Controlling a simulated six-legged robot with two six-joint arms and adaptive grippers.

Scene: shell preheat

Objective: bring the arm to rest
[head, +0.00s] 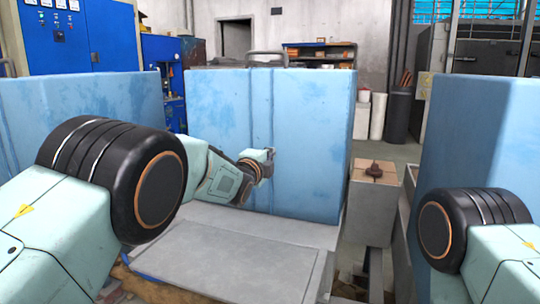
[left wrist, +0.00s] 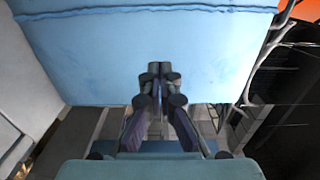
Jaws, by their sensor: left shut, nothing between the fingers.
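My left arm comes in from the left in the head view. Its gripper (head: 268,160) is in front of the middle blue cabinet (head: 312,130), near its front face; I cannot tell whether it touches. In the left wrist view the gripper (left wrist: 158,70) is shut, with its fingertips together and nothing between them. The blue cabinet face (left wrist: 150,45) fills the upper part of that view. My right arm shows at the right edge of the head view, but its gripper is out of sight.
A grey platform (head: 235,258) lies below my left gripper. A pedestal (head: 372,212) with a brown object (head: 374,170) on it stands right of the middle cabinet. Another blue cabinet (head: 480,130) stands at the right. Shelves (head: 320,54) are at the back wall.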

